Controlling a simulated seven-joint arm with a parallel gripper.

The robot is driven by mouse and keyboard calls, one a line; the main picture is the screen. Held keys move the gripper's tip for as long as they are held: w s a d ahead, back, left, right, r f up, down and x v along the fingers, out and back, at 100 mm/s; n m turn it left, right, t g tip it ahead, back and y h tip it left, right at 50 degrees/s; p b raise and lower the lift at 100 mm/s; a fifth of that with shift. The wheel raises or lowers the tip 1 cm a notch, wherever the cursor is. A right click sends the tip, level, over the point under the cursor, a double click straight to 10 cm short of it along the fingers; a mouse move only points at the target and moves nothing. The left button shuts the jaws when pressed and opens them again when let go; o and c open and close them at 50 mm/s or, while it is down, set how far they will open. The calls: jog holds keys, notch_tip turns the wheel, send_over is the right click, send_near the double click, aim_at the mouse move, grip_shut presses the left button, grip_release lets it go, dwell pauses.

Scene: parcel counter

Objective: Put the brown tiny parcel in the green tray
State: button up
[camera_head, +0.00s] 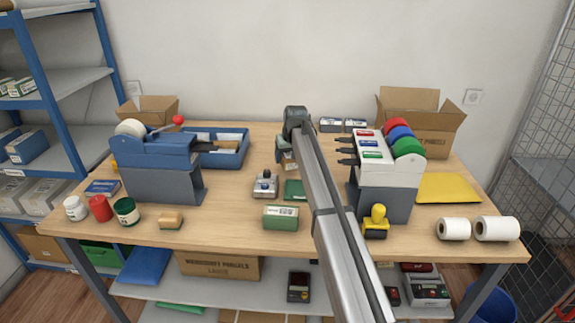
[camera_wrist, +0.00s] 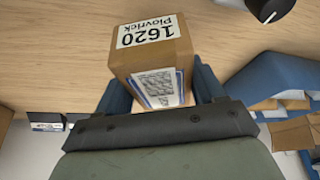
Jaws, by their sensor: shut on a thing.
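My gripper (camera_wrist: 160,88) is shut on the brown tiny parcel (camera_wrist: 150,60), a small cardboard box with a white label reading "1620 Plavrick" and a second printed label. One blue finger lies on each side of it. In the head view my gripper (camera_head: 286,152) is over the middle back of the counter, with the parcel (camera_head: 289,166) showing small below it. I cannot tell whether the parcel touches the counter. A flat green thing (camera_head: 294,190), possibly the green tray, lies nearer the front, right beside my arm, which may hide part of it.
A green labelled box (camera_head: 281,218) and a grey device (camera_head: 265,184) stand close by. A blue tray (camera_head: 240,159) holding items is at back left. A tape dispenser (camera_head: 160,165) stands left, and a grey stand with coloured rolls (camera_head: 385,180) right.

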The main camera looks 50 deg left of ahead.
jog(key=shift+f, duration=1.9)
jog(key=shift+f, duration=0.1)
jog(key=o, duration=1.2)
jog(key=v, duration=1.2)
